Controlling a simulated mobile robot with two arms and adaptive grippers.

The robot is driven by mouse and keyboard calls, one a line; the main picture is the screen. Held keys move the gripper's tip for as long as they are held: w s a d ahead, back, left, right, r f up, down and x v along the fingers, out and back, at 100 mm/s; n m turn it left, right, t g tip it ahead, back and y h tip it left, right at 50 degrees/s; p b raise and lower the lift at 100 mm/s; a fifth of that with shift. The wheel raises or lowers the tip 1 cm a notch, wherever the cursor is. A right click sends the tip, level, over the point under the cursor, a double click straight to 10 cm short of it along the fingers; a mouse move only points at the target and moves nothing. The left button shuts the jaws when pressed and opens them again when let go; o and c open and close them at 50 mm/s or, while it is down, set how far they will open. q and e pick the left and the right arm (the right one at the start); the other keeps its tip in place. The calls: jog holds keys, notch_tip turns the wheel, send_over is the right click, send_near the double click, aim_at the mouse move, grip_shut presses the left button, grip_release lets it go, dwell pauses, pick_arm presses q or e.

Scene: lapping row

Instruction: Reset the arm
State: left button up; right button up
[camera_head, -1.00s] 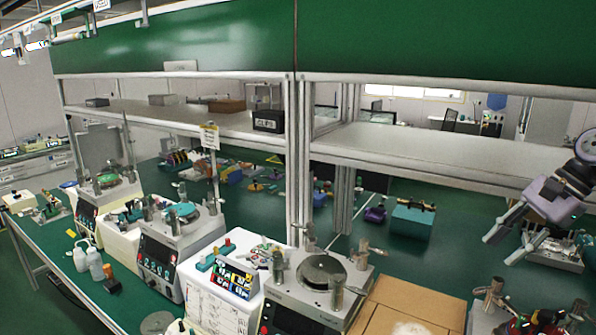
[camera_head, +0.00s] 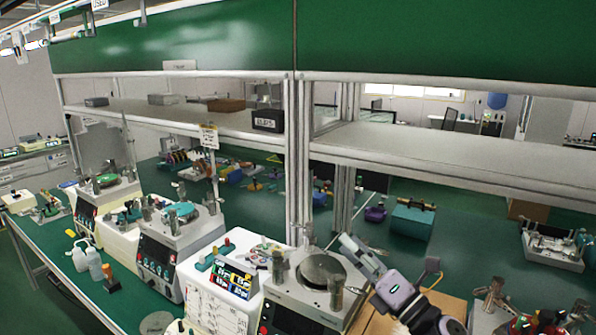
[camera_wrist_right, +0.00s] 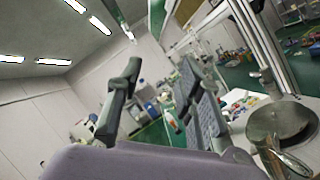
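My right gripper (camera_head: 355,252) is at the lower centre right of the head view, above the nearest lapping machine and the cardboard box, with its fingers pointing up and left. In the right wrist view the same gripper (camera_wrist_right: 160,85) has its two fingers spread apart with nothing between them. The grey-topped lapping machine (camera_head: 320,270) stands just left of the gripper in the head view. Its round plate also shows in the wrist view (camera_wrist_right: 282,120), at the lower right beside the fingers. My left gripper is not in view.
A cardboard box (camera_head: 443,305) lies under my right arm. Other lapping machines (camera_head: 180,235) stand in a row to the left. A metal shelf (camera_head: 460,155) runs above the green bench. A teal block (camera_head: 412,220) and a metal fixture (camera_head: 553,248) stand farther right.

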jog(key=s+d+f+m+g+h, duration=0.1)
jog(key=s+d+f+m+h, duration=0.3)
jog(key=f+m, duration=0.35)
jog(key=s+d+f+m+g+h, duration=0.2)
jog(key=s+d+f+m+h, duration=0.15)
jog(key=f+m+h, duration=0.45)
jog(key=s+d+f+m+g+h, duration=0.1)
jog(key=s+d+f+m+h, duration=0.15)
jog(key=s+f+m, duration=0.55)
jog(key=s+f+m+g, duration=0.4)
jog(key=s+f+g, duration=0.1)
jog(key=s, duration=0.5)
jog(key=s+f+m+g, duration=0.5)
jog(key=s, duration=0.6)
notch_tip(320, 180, down, 28)
jog(key=f+b, duration=0.1)
jog(key=b, duration=0.5)
jog(key=s+d+f+g+b, duration=0.1)
jog(key=s+f+b, duration=0.1)
jog(key=s+f, duration=0.6)
jog(key=s+d+f+g+b, duration=0.1)
jog(key=s+f+b, duration=0.1)
jog(key=s+f, duration=0.7)
notch_tip(320, 180, down, 6)
jog(key=shift+s+d+r+n+y+b, duration=0.1)
jog(key=shift+s+d+n+y+b, duration=0.15)
jog(key=shift+d+n+y+b, duration=0.15)
jog(key=shift+a, duration=0.1)
